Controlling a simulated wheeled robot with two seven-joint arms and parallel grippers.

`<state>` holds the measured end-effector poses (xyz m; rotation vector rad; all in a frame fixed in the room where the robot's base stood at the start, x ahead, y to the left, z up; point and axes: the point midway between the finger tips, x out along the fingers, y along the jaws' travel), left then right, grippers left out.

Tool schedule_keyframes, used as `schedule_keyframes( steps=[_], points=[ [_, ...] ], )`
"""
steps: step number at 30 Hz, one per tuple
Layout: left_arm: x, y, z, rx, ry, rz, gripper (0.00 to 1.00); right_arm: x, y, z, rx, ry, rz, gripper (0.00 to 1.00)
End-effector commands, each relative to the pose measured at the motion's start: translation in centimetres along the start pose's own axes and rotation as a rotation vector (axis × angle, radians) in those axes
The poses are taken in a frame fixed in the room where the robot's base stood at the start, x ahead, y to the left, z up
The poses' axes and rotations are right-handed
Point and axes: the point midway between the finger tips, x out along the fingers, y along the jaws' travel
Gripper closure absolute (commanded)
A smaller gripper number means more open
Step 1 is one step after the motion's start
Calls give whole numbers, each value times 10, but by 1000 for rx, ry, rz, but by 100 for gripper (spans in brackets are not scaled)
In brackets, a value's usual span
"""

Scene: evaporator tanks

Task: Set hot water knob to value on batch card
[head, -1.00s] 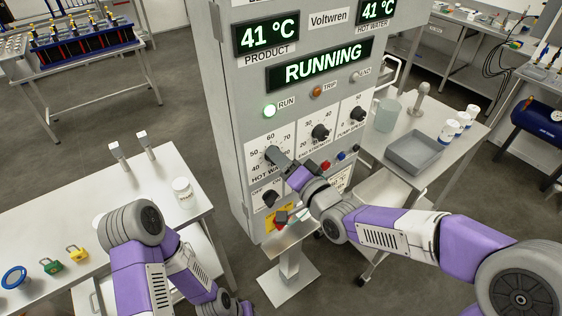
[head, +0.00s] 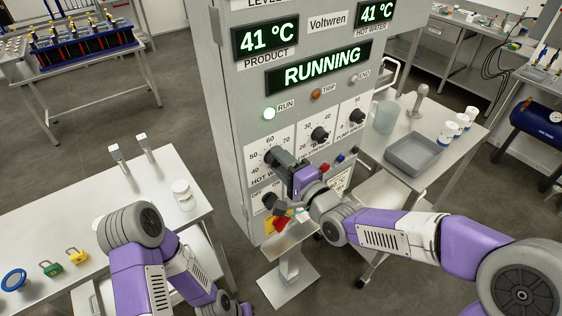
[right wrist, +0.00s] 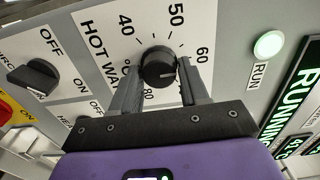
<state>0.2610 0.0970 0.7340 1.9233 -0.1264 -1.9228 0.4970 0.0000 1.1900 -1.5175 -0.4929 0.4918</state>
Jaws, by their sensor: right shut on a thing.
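The black hot water knob (right wrist: 158,67) sits on a white dial plate with numbers 40, 50, 60 and 80 visible in the right wrist view. Its white mark points right, past 60, toward one finger; the scale there is hidden. My right gripper (right wrist: 158,85) is shut on this knob, one finger on each side. In the head view my right gripper (head: 281,160) covers part of the knob (head: 271,155). My left arm (head: 150,250) is at lower left; its gripper does not show. I cannot pick out a readable batch card.
The panel reads RUNNING (head: 320,66), with product (head: 266,37) and hot water (head: 376,12) both at 41 °C. The RUN lamp (head: 269,113) is lit green. A dark on/off switch (head: 269,200) sits below the knob. A grey tray (head: 412,154) stands on the right table.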

Motion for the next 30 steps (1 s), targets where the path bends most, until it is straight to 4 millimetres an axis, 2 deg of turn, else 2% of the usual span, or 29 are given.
schedule_keyframes(
  steps=[11,12,16,25,30],
  points=[
    [0,0,0,0,0,0,57,0,0,0,4,0,-1,86],
    [0,0,0,0,0,0,57,0,0,0,4,0,-1,52],
    [0,0,0,0,0,0,57,0,0,0,4,0,-1,32],
    [0,0,0,0,0,0,57,-1,0,0,3,0,-1,31],
    [-1,0,0,0,0,0,57,-18,-1,-1,0,3,-1,31]
  ],
)
